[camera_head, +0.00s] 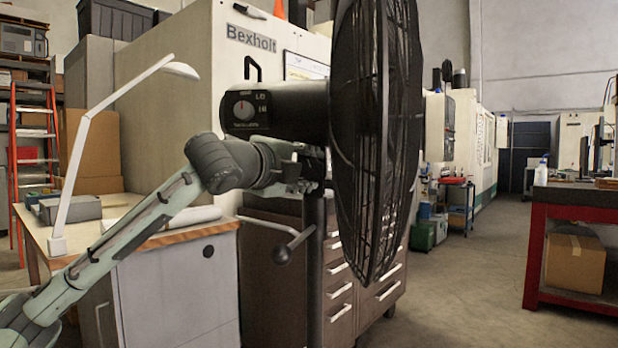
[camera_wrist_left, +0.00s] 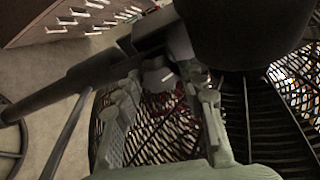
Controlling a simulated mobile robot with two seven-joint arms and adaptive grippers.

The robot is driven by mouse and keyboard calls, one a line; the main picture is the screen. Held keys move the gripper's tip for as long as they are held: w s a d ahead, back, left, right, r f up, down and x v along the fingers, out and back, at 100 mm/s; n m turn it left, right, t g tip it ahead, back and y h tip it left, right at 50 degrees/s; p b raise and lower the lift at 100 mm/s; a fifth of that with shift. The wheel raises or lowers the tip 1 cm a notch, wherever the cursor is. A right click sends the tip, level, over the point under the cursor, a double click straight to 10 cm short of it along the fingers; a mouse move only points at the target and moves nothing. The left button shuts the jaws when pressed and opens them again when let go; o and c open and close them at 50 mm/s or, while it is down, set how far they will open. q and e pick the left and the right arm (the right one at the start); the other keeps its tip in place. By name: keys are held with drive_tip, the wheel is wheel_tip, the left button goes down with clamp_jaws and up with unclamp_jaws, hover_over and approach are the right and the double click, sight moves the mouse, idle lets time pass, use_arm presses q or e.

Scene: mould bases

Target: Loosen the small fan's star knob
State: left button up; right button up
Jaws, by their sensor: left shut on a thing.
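The small fan is black, with a round wire cage (camera_head: 372,130) seen nearly edge-on. Its motor housing (camera_head: 290,108) carries a dial marked LO and HI. My left gripper (camera_head: 316,168) is just below the housing, behind the cage. My right gripper is not in view.
A brown drawer cabinet (camera_head: 270,300) stands behind the fan. A wooden-topped bench (camera_head: 190,234) with a white lamp (camera_head: 85,150) is at left. Open floor (camera_head: 460,290) lies right of the fan.

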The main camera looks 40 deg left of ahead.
use_arm(q)
drive_tip(key=n+t+b, duration=0.1)
drive_tip(key=n, duration=0.1)
drive_tip(key=n+t+b, duration=0.1)
drive_tip(key=n+b, duration=0.1)
drive_tip(key=n, duration=0.1)
drive_tip(key=n+b, duration=0.1)
drive_tip(key=n, duration=0.2)
drive_tip(key=shift+f+t+y+b, duration=0.3)
drive_tip(key=shift+f+t+b, duration=0.05)
drive_tip(key=shift+t, duration=0.05)
drive_tip(key=shift+n+t+y+b, duration=0.3)
drive_tip(key=shift+n+y+b, duration=0.1)
drive_tip(key=shift+n, duration=0.9)
drive_tip(key=shift+r+n+y, duration=0.1)
drive_tip(key=shift+n+y, duration=0.3)
drive_tip(key=shift+n, duration=0.1)
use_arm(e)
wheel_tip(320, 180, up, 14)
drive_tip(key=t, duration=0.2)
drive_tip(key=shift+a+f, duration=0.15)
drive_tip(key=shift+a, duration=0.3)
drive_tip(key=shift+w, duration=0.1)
use_arm(q)
drive_tip(key=o, duration=0.9)
drive_tip(key=v, duration=0.7)
drive_tip(key=shift+s, duration=0.25)
